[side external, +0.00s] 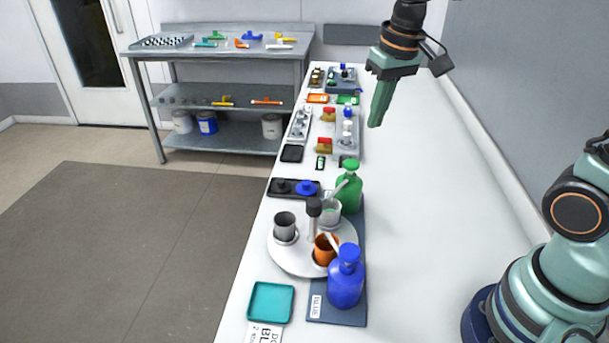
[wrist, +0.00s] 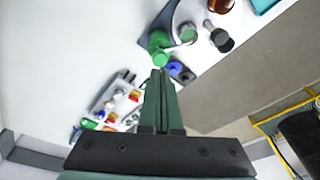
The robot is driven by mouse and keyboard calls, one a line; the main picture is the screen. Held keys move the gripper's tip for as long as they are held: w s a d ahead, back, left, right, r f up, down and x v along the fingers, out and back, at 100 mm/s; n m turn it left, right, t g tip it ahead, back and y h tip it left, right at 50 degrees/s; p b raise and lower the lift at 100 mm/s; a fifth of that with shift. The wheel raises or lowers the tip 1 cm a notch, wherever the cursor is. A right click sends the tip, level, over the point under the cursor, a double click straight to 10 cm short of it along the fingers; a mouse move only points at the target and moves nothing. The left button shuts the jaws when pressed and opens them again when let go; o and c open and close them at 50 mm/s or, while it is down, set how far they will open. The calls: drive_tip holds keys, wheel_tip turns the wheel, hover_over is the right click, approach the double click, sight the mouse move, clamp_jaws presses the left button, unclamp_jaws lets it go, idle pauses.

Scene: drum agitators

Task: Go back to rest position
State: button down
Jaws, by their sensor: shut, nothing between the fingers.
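My gripper (side external: 378,112) is up in the air above the far part of the white bench (side external: 440,200) in the side external view, pointing down, clear of the objects. Its green fingers are together and hold nothing. In the wrist view the shut fingers (wrist: 159,76) point toward the green bottle (wrist: 158,46), which lies beyond them. In the side external view the green bottle (side external: 349,188) and a blue bottle (side external: 346,278) stand on a dark mat beside a round white tray (side external: 284,262). The tray carries a grey cup (side external: 285,224) and an orange cup (side external: 324,249).
A teal square dish (side external: 270,302) lies at the near bench edge. Black trays (side external: 291,153) and small coloured parts line the left edge farther back. A grey shelf (side external: 215,52) stands behind on the left. The bench's right side is clear up to the wall.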

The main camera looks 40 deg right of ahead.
drive_tip(key=s+n+t, duration=0.1)
drive_tip(key=s+t, duration=0.2)
drive_tip(key=s, duration=0.5)
drive_tip(key=shift+r+n, duration=0.4)
